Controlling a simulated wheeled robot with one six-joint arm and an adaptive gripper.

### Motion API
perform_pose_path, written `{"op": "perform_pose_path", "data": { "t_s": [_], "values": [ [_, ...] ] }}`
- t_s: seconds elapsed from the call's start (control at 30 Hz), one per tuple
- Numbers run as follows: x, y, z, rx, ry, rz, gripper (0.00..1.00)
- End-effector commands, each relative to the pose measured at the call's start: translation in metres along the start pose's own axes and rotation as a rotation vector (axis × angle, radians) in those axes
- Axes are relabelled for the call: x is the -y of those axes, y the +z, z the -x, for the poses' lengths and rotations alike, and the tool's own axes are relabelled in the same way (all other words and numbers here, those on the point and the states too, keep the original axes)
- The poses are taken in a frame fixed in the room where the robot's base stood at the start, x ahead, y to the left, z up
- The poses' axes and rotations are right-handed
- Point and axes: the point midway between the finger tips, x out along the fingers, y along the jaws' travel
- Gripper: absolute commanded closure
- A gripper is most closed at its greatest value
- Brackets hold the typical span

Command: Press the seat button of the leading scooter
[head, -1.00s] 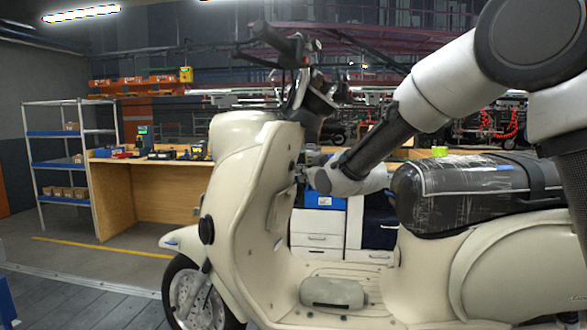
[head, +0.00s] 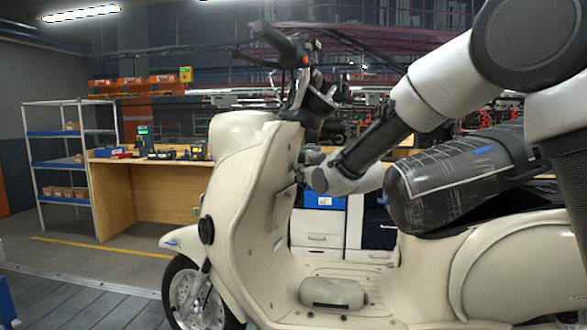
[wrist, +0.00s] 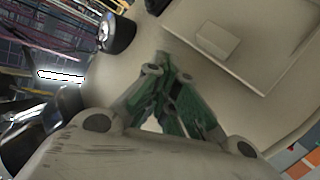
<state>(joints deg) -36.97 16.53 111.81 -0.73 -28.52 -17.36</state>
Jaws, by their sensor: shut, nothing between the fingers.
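The cream scooter (head: 238,200) fills the middle and right of the head view. Its dark plastic-wrapped seat (head: 440,190) is tilted, with its rear end raised above the body. My gripper (head: 304,161) is at the inner side of the front shield, below the handlebar. In the wrist view my gripper (wrist: 163,62) is shut and empty, its green fingertips at the beige panel; I cannot tell whether they touch it. A round black fitting with a pale rim (wrist: 117,34) sits left of the fingertips. I cannot make out the seat button itself; the fingers may cover it.
The handlebar (head: 275,42) stands above my gripper. A raised panel with a small block (wrist: 218,40) is right of the fingertips in the wrist view. A wooden workbench (head: 150,165) and a shelf rack (head: 62,162) stand behind, left.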

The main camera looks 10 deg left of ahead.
Motion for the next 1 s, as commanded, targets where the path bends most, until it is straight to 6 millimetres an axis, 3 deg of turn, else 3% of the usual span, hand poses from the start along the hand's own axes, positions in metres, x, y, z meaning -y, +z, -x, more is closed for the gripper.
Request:
{"op": "perform_pose_path", "data": {
  "t_s": [0.67, 1.0],
  "values": [
    [-0.009, 0.009, 0.013, 0.0, 0.0, 0.001, 1.0],
    [-0.025, 0.024, 0.034, 0.0, 0.001, 0.0, 1.0]
  ]
}}
